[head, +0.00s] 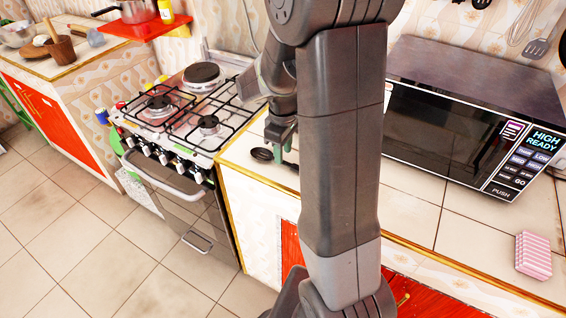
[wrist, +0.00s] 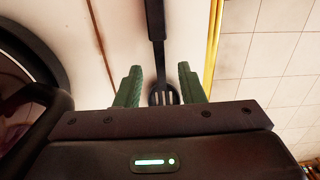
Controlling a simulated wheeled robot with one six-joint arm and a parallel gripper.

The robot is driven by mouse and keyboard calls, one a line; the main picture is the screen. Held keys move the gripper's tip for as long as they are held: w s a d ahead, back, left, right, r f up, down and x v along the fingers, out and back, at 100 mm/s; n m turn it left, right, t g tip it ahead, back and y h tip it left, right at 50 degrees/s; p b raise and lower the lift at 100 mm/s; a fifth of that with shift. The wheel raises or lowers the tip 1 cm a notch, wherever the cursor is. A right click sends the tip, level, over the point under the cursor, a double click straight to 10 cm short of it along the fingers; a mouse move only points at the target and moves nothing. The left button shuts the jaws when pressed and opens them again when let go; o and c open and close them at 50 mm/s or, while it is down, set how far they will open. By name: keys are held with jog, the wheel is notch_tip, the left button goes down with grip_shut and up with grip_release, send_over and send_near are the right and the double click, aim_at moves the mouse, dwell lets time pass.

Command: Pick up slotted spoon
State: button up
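The slotted spoon (wrist: 157,40) is black and lies on the pale counter in the wrist view. Its handle runs to the top of the picture, and its slotted head shows between the green fingers, partly hidden by my gripper's body. My gripper (wrist: 160,68) is open, with one finger on each side of the spoon and gaps between them. In the head view my gripper (head: 281,138) is low over the counter near its left end. A dark round shape (head: 262,155) beside it appears to be the spoon's head. My arm hides much of that area.
The gas stove (head: 190,112) stands left of the counter. A microwave (head: 440,130) is to the right, with a pink striped item (head: 533,255) in front of it. Utensils (head: 537,48) hang on the wall. The counter's yellow edge (wrist: 213,40) lies close to the right finger.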

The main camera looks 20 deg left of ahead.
aim_at(284, 162)
notch_tip(284, 162, down, 3)
jog(key=shift+d+f, duration=0.1)
jog(key=shift+d, duration=0.05)
jog(key=shift+c, duration=0.2)
grip_shut()
